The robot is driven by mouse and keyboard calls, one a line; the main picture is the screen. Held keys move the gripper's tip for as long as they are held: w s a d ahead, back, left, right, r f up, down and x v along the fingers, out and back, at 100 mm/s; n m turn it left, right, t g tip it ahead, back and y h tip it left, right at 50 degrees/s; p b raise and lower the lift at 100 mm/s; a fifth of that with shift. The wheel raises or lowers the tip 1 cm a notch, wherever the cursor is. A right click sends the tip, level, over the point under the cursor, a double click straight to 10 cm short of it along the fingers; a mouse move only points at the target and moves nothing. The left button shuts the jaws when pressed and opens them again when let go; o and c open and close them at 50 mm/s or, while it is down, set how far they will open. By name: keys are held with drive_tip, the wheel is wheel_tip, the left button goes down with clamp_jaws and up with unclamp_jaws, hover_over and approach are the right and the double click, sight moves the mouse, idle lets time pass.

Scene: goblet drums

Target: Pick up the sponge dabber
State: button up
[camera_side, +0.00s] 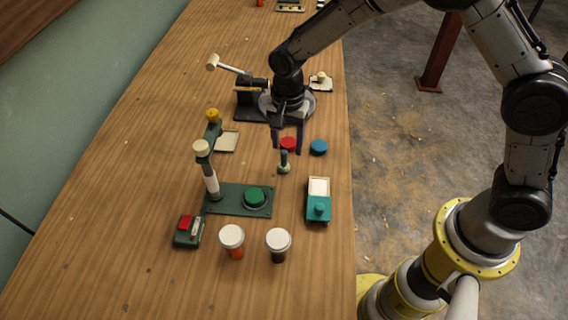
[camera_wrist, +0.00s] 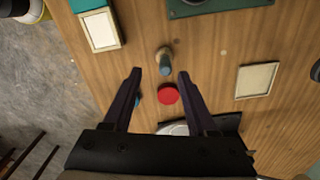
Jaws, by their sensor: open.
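The likely sponge dabber (camera_side: 284,164) is a small piece with a dark teal handle and a pale round foot, upright on the wooden table. In the wrist view the dabber (camera_wrist: 164,61) shows its bluish handle and pale end, between and slightly beyond my fingertips. My gripper (camera_side: 287,149) is open and empty, pointing down just above and behind the dabber in the side view. In the wrist view both fingers of my gripper (camera_wrist: 159,75) are spread apart, and neither visibly touches the dabber. The exact height gap cannot be told.
A red disc (camera_side: 289,143) and a blue disc (camera_side: 318,147) lie close behind the dabber. A green press with a base plate (camera_side: 228,200) stands front left. A teal box with a pale pad (camera_side: 318,201) lies front right.

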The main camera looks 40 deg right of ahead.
sight(284, 151)
drive_tip(key=shift+w+a+f, duration=0.15)
drive_tip(key=shift+f, duration=1.25)
drive_tip(key=shift+w+a+f, duration=0.1)
drive_tip(key=shift+a+f, duration=0.05)
drive_tip(key=shift+f, duration=1.2)
clamp_jaws()
